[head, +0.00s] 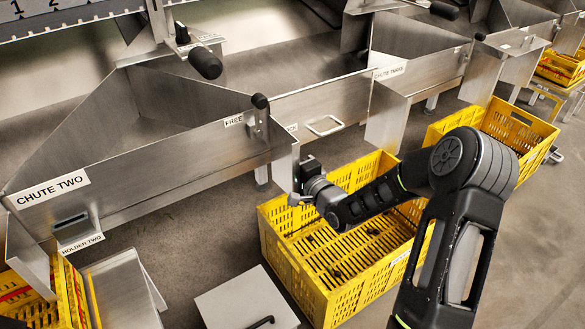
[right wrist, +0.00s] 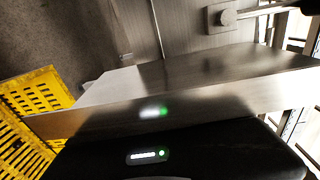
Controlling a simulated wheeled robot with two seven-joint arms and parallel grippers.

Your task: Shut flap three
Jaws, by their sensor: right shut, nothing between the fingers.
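A CHUTE THREE label (head: 388,71) sits on the steel chute in the upper middle of the head view. A bare steel plate (head: 384,118) hangs below it, over the back of a yellow crate. Another upright steel plate (head: 284,168) stands beside my right gripper (head: 298,198), below a black-knobbed lever (head: 260,102) with a FREE label. No flap number is readable, so I cannot tell which plate is flap three. My right gripper is shut and empty, close to this plate; contact is unclear. In the right wrist view a steel plate (right wrist: 215,95) crosses close in front, reflecting a light.
A yellow crate (head: 285,268) stands under my right arm, with a second one (head: 530,132) behind it. CHUTE TWO (head: 48,188) is at left. A grey lidded box (head: 247,300) sits on the floor in front.

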